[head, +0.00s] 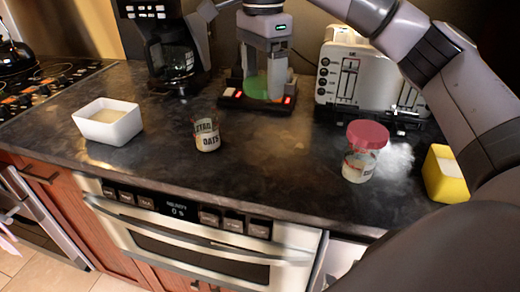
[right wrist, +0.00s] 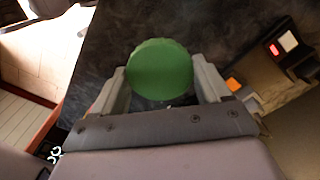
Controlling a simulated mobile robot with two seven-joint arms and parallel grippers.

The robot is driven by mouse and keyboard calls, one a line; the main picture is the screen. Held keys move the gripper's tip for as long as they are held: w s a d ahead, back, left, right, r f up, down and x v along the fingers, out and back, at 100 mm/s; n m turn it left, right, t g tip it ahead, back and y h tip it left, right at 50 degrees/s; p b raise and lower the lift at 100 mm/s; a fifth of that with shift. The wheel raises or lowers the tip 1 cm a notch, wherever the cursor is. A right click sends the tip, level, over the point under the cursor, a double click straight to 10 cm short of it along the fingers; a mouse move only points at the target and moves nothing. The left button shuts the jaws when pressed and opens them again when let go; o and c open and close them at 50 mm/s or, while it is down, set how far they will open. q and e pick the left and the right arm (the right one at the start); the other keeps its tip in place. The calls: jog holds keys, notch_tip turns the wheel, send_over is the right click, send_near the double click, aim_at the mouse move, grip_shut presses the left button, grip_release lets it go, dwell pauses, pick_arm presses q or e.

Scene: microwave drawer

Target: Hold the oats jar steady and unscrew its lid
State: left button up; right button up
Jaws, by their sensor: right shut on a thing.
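The oats jar (head: 207,135) is a small clear glass jar with an OATS label. It stands upright on the dark counter, left of centre in the head view, and no lid shows on it. My right gripper (head: 264,88) is behind and to the right of the jar, apart from it, in front of the back wall. It is shut on a round green lid (head: 255,87). In the right wrist view the green lid (right wrist: 160,70) sits between the two grey fingers of the right gripper (right wrist: 161,78). My left gripper is not in view.
A white bowl (head: 108,122) is at the left. A jar with a red lid (head: 366,135) and a yellow container (head: 444,175) are at the right. A toaster (head: 360,75) and a coffee maker (head: 170,50) stand behind. The counter between the two jars is clear.

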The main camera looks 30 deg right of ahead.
aim_at(263, 82)
notch_tip(263, 82, down, 16)
jog(key=shift+r+b, duration=0.25)
jog(key=shift+b, duration=0.1)
jog(key=shift+f, duration=0.15)
jog(key=o, duration=1.1)
notch_tip(263, 82, up, 12)
jog(key=shift+r, duration=0.2)
